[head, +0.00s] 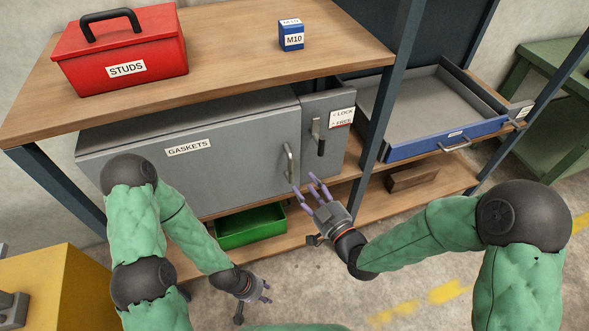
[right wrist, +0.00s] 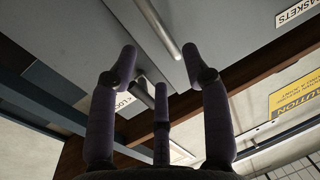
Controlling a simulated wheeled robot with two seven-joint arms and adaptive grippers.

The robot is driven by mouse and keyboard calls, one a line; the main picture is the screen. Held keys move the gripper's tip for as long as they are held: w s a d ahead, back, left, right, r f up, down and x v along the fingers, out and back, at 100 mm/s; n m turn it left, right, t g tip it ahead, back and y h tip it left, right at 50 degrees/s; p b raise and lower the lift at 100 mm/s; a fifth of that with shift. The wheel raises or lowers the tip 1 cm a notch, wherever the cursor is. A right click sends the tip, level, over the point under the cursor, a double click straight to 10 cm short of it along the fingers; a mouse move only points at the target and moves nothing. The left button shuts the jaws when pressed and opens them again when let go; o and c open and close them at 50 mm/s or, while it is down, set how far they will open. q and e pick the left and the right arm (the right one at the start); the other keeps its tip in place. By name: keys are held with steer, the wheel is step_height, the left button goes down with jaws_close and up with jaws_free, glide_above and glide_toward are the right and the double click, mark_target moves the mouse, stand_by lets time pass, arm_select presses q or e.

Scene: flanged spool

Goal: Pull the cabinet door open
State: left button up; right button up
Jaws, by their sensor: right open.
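The grey cabinet door (head: 225,165), labelled GASKETS, looks shut under the wooden top. Its upright metal bar handle (head: 289,163) is near the door's right edge. It also shows in the right wrist view as a bar handle (right wrist: 160,30). My right gripper (head: 308,186) is open and empty, just below and right of the handle. In the right wrist view, the handle lies beyond and between the spread fingertips (right wrist: 159,62), apparently not touched. A dark latch lever (head: 321,140) hangs beside a LOCK/FREE label (head: 342,118). My left gripper (head: 266,291) is low, away from the door, with fingers apart.
A red STUDS toolbox (head: 120,50) and a blue M10 box (head: 291,36) stand on the wooden top. A blue drawer (head: 440,137) is pulled out at right, beside a dark post (head: 385,90). A green bin (head: 250,227) sits below the door.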

mark_target(292, 167)
steer(key=b+x, duration=0.1)
steer(key=x, duration=0.8)
steer(key=shift+s+f, duration=0.1)
jaws_close()
